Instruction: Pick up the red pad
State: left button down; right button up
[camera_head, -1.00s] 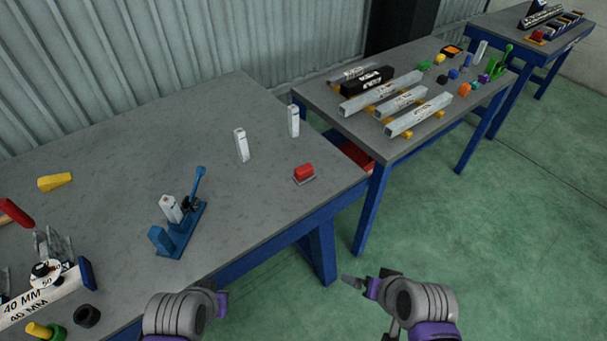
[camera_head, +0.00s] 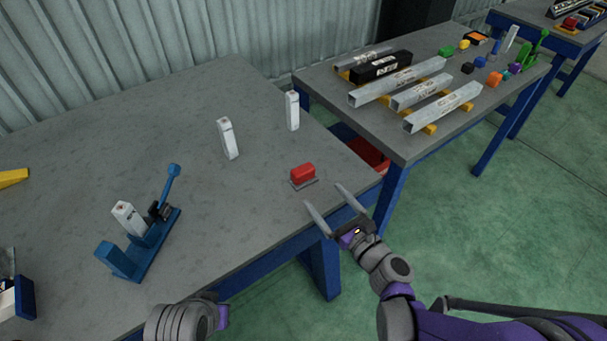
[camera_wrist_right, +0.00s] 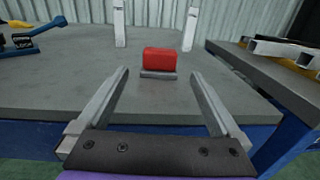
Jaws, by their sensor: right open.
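The red pad (camera_head: 303,172) is a small red block on a thin grey base, lying near the right front corner of the grey table (camera_head: 270,210). In the right wrist view the red pad (camera_wrist_right: 160,59) sits straight ahead, centred beyond the fingertips. My right gripper (camera_head: 326,202) is open and empty, its fingers pointing at the pad from the table's front edge, apart from it. It also shows in the right wrist view (camera_wrist_right: 160,82). My left arm shows at the bottom of the head view, but its fingers are out of frame.
Two white upright blocks (camera_head: 228,138) (camera_head: 292,111) stand behind the pad. A blue clamp fixture (camera_head: 140,245) holding a white block stands to the left. A second table (camera_head: 410,140) with metal bars stands at the right. The tabletop around the pad is clear.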

aim_at(306, 174)
jog(key=x, duration=0.4)
jog(key=shift+r+x, duration=0.15)
jog(key=shift+x, duration=1.2)
jog(key=shift+r+x, duration=0.15)
jog(key=shift+x, duration=1.25)
jog(key=c, duration=1.4)
jog(key=shift+r, duration=0.1)
